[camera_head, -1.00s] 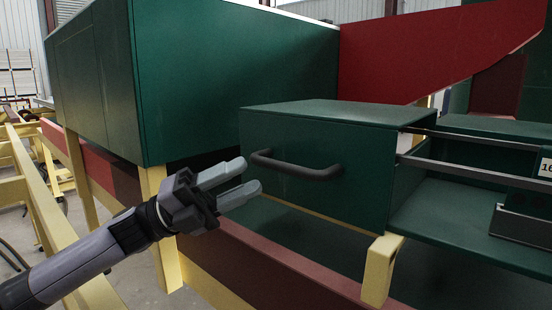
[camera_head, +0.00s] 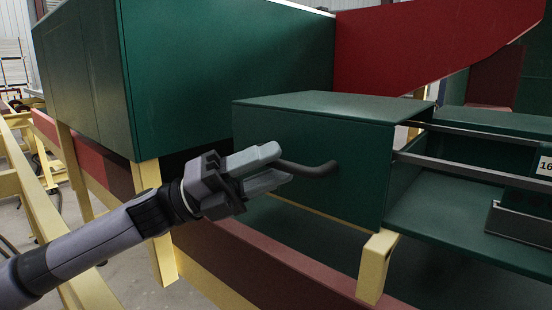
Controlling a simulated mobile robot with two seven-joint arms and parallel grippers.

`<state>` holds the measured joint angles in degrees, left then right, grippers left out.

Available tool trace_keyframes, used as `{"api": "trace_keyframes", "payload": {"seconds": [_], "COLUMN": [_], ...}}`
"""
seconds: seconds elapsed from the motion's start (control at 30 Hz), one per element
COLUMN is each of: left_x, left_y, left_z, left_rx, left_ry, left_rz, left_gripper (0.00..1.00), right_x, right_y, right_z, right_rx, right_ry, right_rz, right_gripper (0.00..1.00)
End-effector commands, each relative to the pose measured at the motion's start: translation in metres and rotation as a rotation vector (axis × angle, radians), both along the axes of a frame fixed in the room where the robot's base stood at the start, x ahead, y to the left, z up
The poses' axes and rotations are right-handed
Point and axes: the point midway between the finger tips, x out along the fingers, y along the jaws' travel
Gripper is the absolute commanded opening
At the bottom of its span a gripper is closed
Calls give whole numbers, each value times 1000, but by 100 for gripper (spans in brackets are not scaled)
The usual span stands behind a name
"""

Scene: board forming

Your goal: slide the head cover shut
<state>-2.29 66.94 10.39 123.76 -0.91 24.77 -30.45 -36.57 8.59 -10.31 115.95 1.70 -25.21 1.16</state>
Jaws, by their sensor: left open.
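The head cover (camera_head: 350,145) is a dark green box with a dark bar handle (camera_head: 318,169) on its front face. It stands out on two grey rails, with an open gap to the right of it. My left gripper (camera_head: 280,166) is open at the left end of the handle. Its fingers hide that end, and I cannot tell whether they touch it. My right gripper is not in view.
A large green cabinet (camera_head: 220,75) stands at the left behind the cover. Grey rails (camera_head: 470,169) run right from the cover above a green bed (camera_head: 450,215). A red panel (camera_head: 430,45) rises behind. A yellow post (camera_head: 376,265) and a red beam (camera_head: 270,262) lie below.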

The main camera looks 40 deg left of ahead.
Motion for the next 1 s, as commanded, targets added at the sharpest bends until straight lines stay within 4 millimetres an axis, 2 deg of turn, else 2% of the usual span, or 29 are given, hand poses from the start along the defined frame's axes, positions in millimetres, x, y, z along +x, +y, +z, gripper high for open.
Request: {"api": "trace_keyframes", "payload": {"seconds": [0.3,0.63,0.67,0.7,0.77,0.8,1.0], "left_x": [7,8,8,8,8,8,8], "left_y": [-10,-11,-11,-11,-11,-11,-11], "left_z": [6,5,5,5,5,5,6], "left_rx": [1,1,1,1,1,1,1], "left_ry": [-1,0,0,0,0,1,1], "left_rz": [0,1,1,1,1,0,0], "left_gripper": [40,40,37,24,4,0,0], "right_x": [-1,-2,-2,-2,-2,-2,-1], "right_y": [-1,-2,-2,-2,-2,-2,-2], "right_z": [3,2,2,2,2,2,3], "right_rx": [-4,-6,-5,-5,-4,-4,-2], "right_ry": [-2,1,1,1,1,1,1], "right_rz": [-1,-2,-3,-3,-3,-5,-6], "right_gripper": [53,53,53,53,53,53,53]}}
